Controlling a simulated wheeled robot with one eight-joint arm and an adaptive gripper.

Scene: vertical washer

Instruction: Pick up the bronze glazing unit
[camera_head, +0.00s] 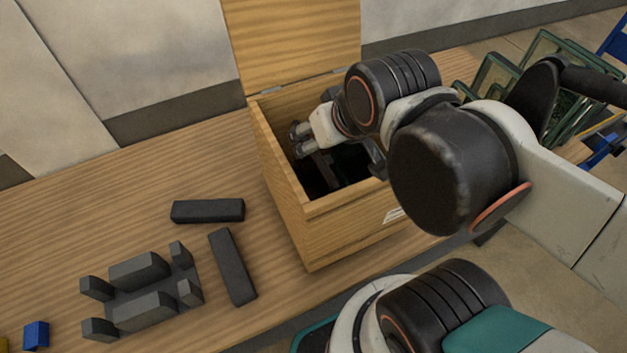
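I cannot pick out a bronze glazing unit for certain. Several framed glass panes with greenish edges (548,45) stand tilted at the upper right, partly hidden behind my arm. An open wooden box (345,222) stands on the table at the centre, its lid (290,45) raised at the back. My gripper (327,172) is at the mouth of this box and reaches down into its dark inside. Its fingertips are in shadow and partly hidden by the arm, so I cannot see whether it holds anything. The contents of the box are too dark to tell.
A dark grey slotted fixture (145,290) lies at the lower left with two loose dark bars (207,211) beside it. A small blue block (36,335) is near the left edge. The table's left part (90,215) is mostly clear. A wall runs behind.

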